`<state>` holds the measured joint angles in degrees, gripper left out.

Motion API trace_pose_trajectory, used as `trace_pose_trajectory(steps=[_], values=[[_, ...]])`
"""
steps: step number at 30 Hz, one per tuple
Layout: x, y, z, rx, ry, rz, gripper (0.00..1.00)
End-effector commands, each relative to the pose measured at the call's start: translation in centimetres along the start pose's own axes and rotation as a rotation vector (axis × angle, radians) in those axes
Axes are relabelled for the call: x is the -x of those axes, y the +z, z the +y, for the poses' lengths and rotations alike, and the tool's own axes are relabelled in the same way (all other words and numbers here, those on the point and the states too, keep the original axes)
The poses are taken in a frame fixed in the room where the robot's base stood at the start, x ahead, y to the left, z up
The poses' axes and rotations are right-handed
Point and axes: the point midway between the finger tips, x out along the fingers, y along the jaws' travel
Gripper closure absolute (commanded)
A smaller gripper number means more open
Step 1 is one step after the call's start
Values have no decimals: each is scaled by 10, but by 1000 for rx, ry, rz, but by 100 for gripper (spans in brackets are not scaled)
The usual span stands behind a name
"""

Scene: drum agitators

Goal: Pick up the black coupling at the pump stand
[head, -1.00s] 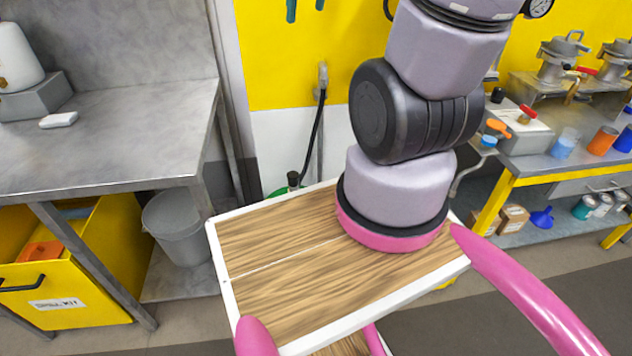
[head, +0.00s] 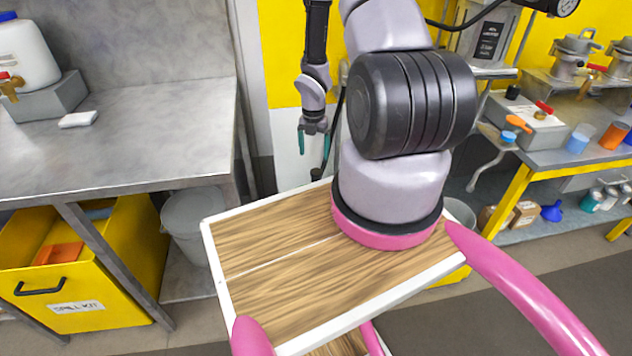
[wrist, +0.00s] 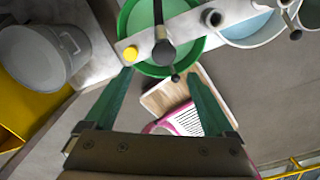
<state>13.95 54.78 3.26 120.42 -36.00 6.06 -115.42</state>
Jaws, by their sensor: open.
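My gripper (head: 313,147) hangs in front of the wall beyond the wooden top, its two teal fingers apart and pointing down. In the wrist view the open fingers (wrist: 160,75) have nothing between them that I can see held. Just past the fingertips is a black rounded part (wrist: 163,52) with a dark rod, over a white plate (wrist: 185,28) across a green drum (wrist: 138,18). I cannot tell for sure whether this part is the black coupling. In the head view my arm hides this area.
A yellow cap (wrist: 131,53) and a dark-rimmed port (wrist: 212,18) sit on the plate. A grey bucket (wrist: 40,55) stands to the left. In the head view a metal bench (head: 120,150) stands left and a workbench (head: 560,160) with cups stands right.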

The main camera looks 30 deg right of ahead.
Motion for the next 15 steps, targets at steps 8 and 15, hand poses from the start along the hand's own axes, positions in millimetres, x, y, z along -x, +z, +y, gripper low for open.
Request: trace_pose_trajectory(steps=[8, 15], values=[[-45, -4, -2, 41, -1, 13, 11], [-67, -3, -3, 37, -1, 11, 11]])
